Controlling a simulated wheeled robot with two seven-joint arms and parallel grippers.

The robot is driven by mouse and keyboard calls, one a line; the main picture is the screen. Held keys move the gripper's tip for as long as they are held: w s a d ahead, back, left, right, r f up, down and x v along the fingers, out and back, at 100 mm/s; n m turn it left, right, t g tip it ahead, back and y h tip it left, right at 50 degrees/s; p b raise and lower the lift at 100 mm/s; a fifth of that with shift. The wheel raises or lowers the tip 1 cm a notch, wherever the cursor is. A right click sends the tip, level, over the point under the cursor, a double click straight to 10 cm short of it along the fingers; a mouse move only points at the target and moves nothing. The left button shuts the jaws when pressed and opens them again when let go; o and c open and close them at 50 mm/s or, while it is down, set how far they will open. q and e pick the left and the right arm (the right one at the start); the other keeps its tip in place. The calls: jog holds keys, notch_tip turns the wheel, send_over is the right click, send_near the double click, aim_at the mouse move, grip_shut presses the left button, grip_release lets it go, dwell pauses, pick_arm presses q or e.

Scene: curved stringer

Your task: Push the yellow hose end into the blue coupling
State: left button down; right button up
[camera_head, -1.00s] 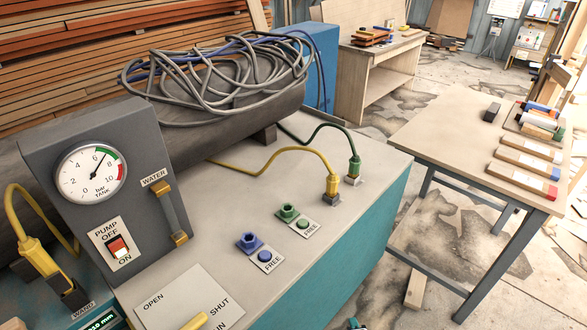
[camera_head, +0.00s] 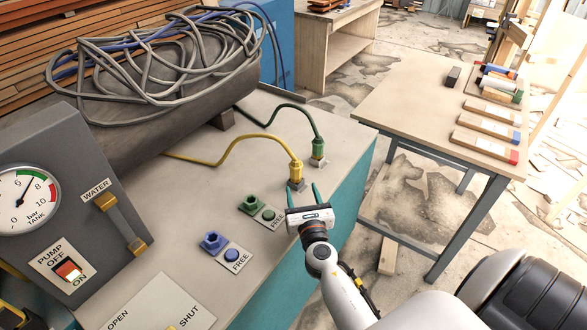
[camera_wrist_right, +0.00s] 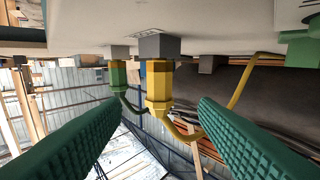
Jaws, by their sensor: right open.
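The yellow hose end (camera_head: 296,172) stands upright on a grey block on the bench top, its yellow hose running left. The blue coupling (camera_head: 214,242) sits nearer on the same bench, beside a blue FREE button, with nothing in it. My right gripper (camera_head: 305,195) is open, its green fingers pointing at the yellow hose end from the near side. In the right wrist view the yellow hose end (camera_wrist_right: 159,82) shows between and beyond the two spread fingers, and neither finger visibly touches it. My left gripper is not in view.
A green hose end (camera_head: 318,149) stands just behind the yellow one. An empty green coupling (camera_head: 251,204) lies between it and the blue coupling. A grey gauge box (camera_head: 75,160) stands at the left. A wooden table (camera_head: 410,115) is at the right.

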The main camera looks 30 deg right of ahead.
aim_at(297, 175)
jog(key=x, duration=0.4)
jog(key=shift+f+x, duration=0.2)
jog(key=shift+x, duration=2.55)
jog(key=shift+s, duration=0.1)
jog(key=c, duration=1.1)
notch_tip(297, 175, up, 10)
jog(key=p, duration=0.8)
jog(key=shift+c, duration=0.2)
